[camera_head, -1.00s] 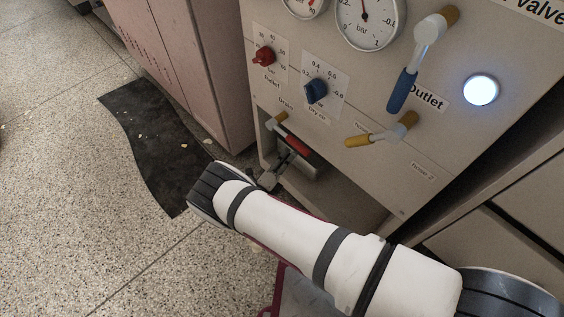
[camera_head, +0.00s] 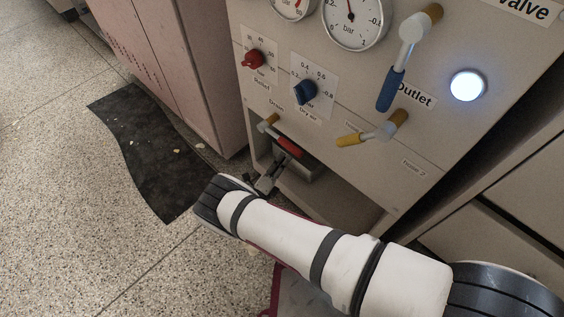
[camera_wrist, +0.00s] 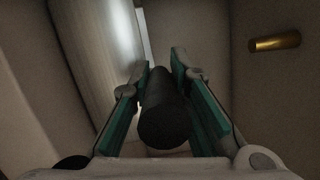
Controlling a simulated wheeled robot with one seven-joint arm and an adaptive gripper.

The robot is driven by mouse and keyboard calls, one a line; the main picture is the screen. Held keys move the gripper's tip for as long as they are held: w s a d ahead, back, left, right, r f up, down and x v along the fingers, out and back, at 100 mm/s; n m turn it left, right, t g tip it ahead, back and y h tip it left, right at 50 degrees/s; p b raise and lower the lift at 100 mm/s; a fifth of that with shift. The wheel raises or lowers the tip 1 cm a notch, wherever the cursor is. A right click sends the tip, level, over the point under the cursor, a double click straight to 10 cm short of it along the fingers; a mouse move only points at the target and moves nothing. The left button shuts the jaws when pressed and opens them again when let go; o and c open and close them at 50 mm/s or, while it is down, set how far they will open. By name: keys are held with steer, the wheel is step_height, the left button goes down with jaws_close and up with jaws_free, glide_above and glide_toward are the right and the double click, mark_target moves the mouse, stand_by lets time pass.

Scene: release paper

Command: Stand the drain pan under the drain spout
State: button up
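The metal drain pan (camera_head: 309,168) shows partly in the head view, low in the open recess of the panel and below the red-handled drain valve (camera_head: 288,146). My gripper (camera_head: 268,184) is beside it at the recess opening. In the wrist view my gripper (camera_wrist: 160,72) has its fingers closed in around a dark round handle (camera_wrist: 166,118). A shiny curved metal wall (camera_wrist: 98,45), apparently the pan, stands beyond it at the left. A brass stub (camera_wrist: 274,43) juts out at the upper right, possibly the drain spout. The pan's base is hidden.
The panel (camera_head: 350,175) carries gauges, red and blue knobs, a blue-handled outlet lever (camera_head: 392,88) and a yellow-handled lever (camera_head: 349,139) above the recess. A pink cabinet (camera_head: 180,70) stands at left.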

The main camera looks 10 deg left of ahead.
steer(key=o, duration=0.4)
steer(key=shift+r, duration=0.15)
steer(key=shift+o, duration=0.3)
steer(key=shift+f, duration=0.25)
steer(key=v, duration=1.2)
steer(key=shift+r, duration=0.1)
